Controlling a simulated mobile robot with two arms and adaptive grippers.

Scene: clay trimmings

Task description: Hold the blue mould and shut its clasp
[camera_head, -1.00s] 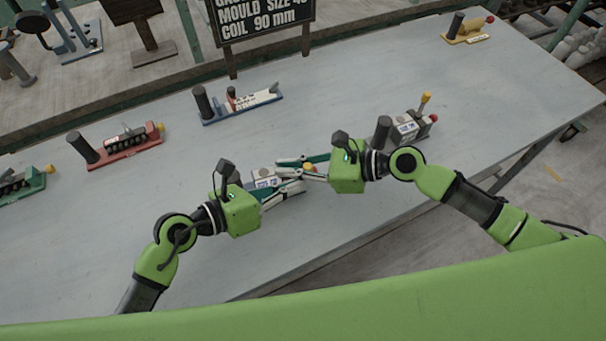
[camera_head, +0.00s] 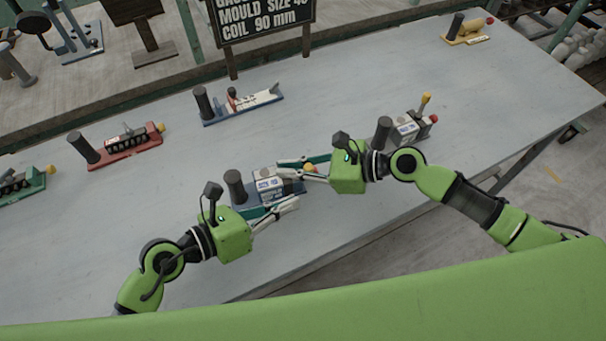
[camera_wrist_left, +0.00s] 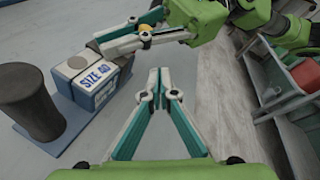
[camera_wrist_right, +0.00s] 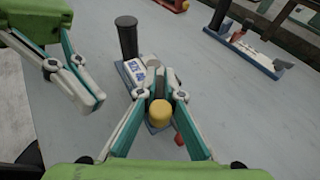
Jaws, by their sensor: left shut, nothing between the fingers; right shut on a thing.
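Behind stand another blue-based mould (camera_head: 258,106), a red mould (camera_head: 130,147) and a green one (camera_head: 22,183). A grey mould (camera_head: 406,132) with a yellow knob is to the right, a yellow one (camera_head: 467,34) at the far right. The table (camera_head: 500,100) between them is clear.

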